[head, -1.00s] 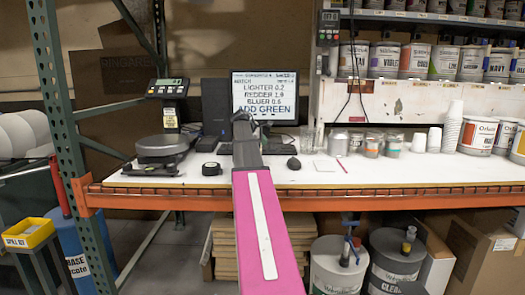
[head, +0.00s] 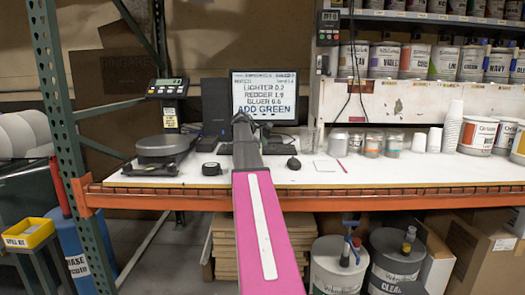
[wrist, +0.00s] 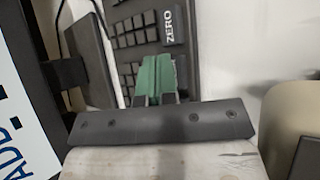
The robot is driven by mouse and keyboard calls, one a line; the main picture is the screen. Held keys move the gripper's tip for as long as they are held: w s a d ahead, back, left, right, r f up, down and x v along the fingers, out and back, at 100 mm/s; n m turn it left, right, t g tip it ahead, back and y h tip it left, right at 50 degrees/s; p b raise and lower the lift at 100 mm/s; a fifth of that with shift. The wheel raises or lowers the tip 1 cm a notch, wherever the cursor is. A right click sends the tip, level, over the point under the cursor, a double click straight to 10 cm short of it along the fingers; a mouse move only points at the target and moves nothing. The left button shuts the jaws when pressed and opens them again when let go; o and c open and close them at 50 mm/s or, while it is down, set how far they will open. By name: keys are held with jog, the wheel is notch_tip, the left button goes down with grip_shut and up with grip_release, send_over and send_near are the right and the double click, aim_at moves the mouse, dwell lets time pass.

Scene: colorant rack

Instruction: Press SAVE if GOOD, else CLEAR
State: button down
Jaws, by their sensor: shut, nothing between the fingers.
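The monitor (head: 264,84) stands on the bench; its screen reads LIGHTER 0.2, REDDER, BLUER 0.6 and ADD GREEN, and GOOD is not legible on it. Part of the same screen (wrist: 22,130) shows at the left of the wrist view. A dark keyboard (wrist: 140,32) lies under my gripper, with a large key marked ZERO (wrist: 171,27). No key marked SAVE or CLEAR can be made out. My gripper (wrist: 160,77) is shut and empty, its green fingers over the keys; contact cannot be told. My arm hides most of the keyboard in the head view.
A scale (head: 163,150) stands left of the monitor, with a black puck-shaped object (head: 211,169) beside it. A mouse (head: 293,163), small jars (head: 372,146) and white cups (head: 452,125) stand to the right. The bench's front strip is mostly clear.

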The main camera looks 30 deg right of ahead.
jog(key=shift+f, duration=0.4)
dwell(0.4)
dwell(0.4)
jog(key=shift+r, duration=0.8)
jog(key=shift+r, duration=0.1)
jog(key=shift+r, duration=2.45)
